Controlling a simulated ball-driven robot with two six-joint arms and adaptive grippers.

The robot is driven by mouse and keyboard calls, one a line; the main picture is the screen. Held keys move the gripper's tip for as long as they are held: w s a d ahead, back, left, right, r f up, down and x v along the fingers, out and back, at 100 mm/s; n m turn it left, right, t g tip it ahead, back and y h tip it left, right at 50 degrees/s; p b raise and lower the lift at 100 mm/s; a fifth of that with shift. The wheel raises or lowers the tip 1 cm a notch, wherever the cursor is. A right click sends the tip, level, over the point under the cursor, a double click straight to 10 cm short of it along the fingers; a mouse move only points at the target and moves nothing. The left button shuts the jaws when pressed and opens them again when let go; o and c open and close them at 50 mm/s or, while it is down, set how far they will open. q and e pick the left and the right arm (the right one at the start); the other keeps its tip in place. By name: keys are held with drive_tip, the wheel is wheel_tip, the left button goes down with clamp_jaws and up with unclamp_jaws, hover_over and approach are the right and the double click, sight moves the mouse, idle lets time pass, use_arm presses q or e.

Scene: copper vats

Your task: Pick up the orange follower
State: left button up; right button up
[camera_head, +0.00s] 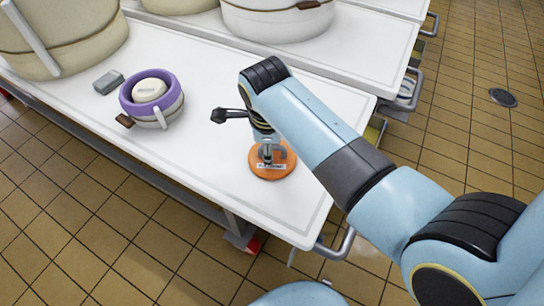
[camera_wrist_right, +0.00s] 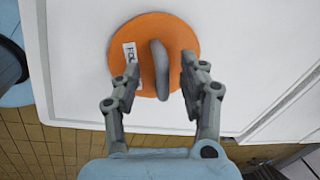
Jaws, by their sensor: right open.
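The orange follower (camera_head: 272,167) is a flat orange disc with a grey handle and a white label, lying on the white table (camera_head: 215,110) near its front right. In the right wrist view the orange follower (camera_wrist_right: 150,30) lies at the top middle, its handle upright on the disc. My right gripper (camera_head: 268,158) is over it in the head view. In the wrist view my right gripper (camera_wrist_right: 160,80) is open, with one finger on each side of the grey handle. I cannot tell whether the fingers touch it. My left gripper is not in view.
A purple-rimmed pot (camera_head: 153,97) with a white thing inside stands to the left, beside a small grey block (camera_head: 108,82). Large cream vats (camera_head: 276,20) stand at the back. The table's front edge and metal rail (camera_head: 337,245) lie close to the follower.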

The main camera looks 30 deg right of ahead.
drive_tip(key=shift+r, duration=0.1)
clamp_jaws()
drive_tip(key=shift+r, duration=0.1)
idle(0.6)
